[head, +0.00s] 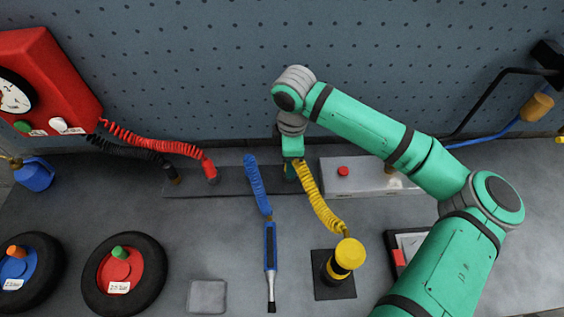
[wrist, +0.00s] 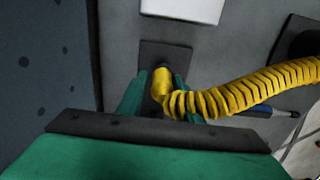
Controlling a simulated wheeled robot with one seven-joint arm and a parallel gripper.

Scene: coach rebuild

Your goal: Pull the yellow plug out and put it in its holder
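The yellow plug (wrist: 162,84) stands at the dark strip (wrist: 166,52) in the wrist view, with its yellow coiled cord (wrist: 245,92) running off to the right. My gripper (wrist: 160,76) has one finger on each side of the plug. A gap seems to show between the fingers and the plug, so it looks open around it. In the head view my gripper (head: 292,172) is low over the strip's right end and hides the plug. The cord (head: 318,200) runs to a yellow-and-black cylinder (head: 346,258) on a black square base (head: 334,288); whether this is the holder I cannot tell.
A silver box with a red button (head: 343,171) stands just right of my gripper. A blue coiled cord (head: 257,185) and a blue-handled brush (head: 270,255) lie to the left. A red plug (head: 210,170) stands farther left on the strip. The pegboard wall (head: 200,70) rises behind.

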